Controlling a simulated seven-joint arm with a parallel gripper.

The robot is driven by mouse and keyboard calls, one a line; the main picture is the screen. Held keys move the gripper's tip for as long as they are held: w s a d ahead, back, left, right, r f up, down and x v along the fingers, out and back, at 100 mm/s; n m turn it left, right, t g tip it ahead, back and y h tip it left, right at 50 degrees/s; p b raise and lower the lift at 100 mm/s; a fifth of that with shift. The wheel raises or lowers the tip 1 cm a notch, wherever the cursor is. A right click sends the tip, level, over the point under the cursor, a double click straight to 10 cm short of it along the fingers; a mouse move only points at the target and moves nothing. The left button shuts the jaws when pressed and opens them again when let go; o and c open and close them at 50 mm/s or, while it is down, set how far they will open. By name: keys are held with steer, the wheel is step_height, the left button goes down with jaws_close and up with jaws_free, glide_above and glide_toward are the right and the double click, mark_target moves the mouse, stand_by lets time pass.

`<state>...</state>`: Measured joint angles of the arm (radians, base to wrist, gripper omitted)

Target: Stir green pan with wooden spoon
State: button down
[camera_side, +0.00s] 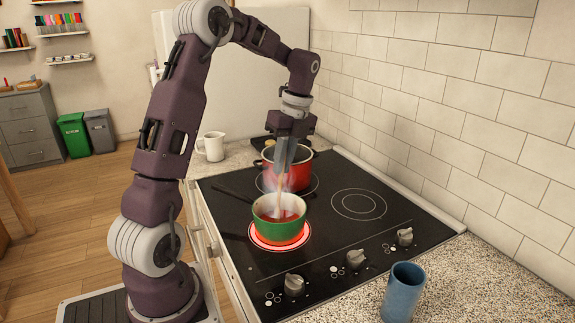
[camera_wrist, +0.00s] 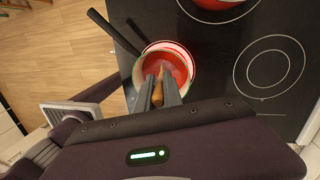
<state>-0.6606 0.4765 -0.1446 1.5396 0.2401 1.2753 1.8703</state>
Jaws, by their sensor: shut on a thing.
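The green pan (camera_side: 279,226) sits on a glowing red burner of the black cooktop and holds red liquid, with steam above it. It also shows in the wrist view (camera_wrist: 139,72), its black handle pointing to the upper left. My gripper (camera_side: 283,165) is above the pan, pointing down, and is shut on the wooden spoon (camera_side: 279,197). The spoon reaches down into the red liquid, and its lower end is hidden there. In the wrist view the spoon (camera_wrist: 169,98) shows between the two fingers.
A red pot (camera_side: 313,168) stands on the burner behind the green pan. A white mug (camera_side: 211,147) is on the counter at the back left, and a blue cup (camera_side: 403,292) is at the front right. The right burner (camera_side: 358,204) is bare. Tiled wall borders the right side.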

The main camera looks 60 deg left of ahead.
steer(key=shift+d, duration=0.7)
steer(key=v, duration=0.7)
steer(key=shift+a+r, duration=0.3)
steer(key=shift+a, duration=0.3)
